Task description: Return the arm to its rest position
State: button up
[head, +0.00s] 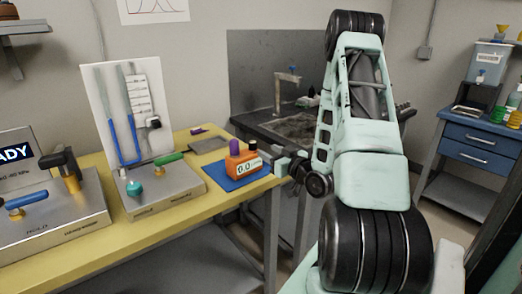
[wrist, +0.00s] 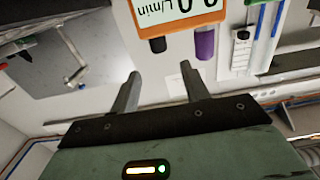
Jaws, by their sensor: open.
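My arm (head: 372,165) is folded up in front of me at the right of centre in the head view. My gripper (wrist: 158,80) shows in the wrist view with its two fingers apart and nothing between them. An orange meter (head: 243,166) with a small display stands on a blue mat (head: 228,182), just left of the gripper end. The meter also shows upside down at the top of the wrist view (wrist: 180,14).
A manometer board (head: 95,95) and metal units with handles (head: 45,215) stand on the bench to the left. A dark sink counter (head: 265,125) is behind the arm. A blue drawer cabinet (head: 478,140) with bottles is at the right.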

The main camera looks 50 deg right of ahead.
jog(key=shift+v, duration=1.1)
jog(key=w+a+r+n+g+y+p, duration=0.15)
jog(key=w+a+n+g+y, duration=0.25)
jog(key=w+a, duration=0.7)
jog(key=s+a+r+n+g+y+p, duration=0.1)
jog(key=a+g, duration=0.1)
jog(key=a, duration=0.6)
jog(key=s+a+r+n+g+y+p, duration=0.1)
jog(key=a+g+p, duration=0.15)
jog(key=a, duration=0.55)
jog(key=s+a+r+n+g, duration=0.25)
jog(key=s+a+g, duration=0.25)
jog(key=s+a, duration=0.65)
jog(key=s+a+r+n+g+p, duration=0.1)
jog(key=s+a+r+g, duration=0.1)
jog(key=s+a, duration=0.2)
jog(key=s+a+r+g+h+p, duration=0.1)
jog(key=s+a+r+g, duration=0.1)
jog(key=s, duration=0.8)
jog(key=shift+s+a+r+n, duration=0.35)
jog(key=shift+a+r, duration=0.3)
jog(key=shift+a, duration=0.35)
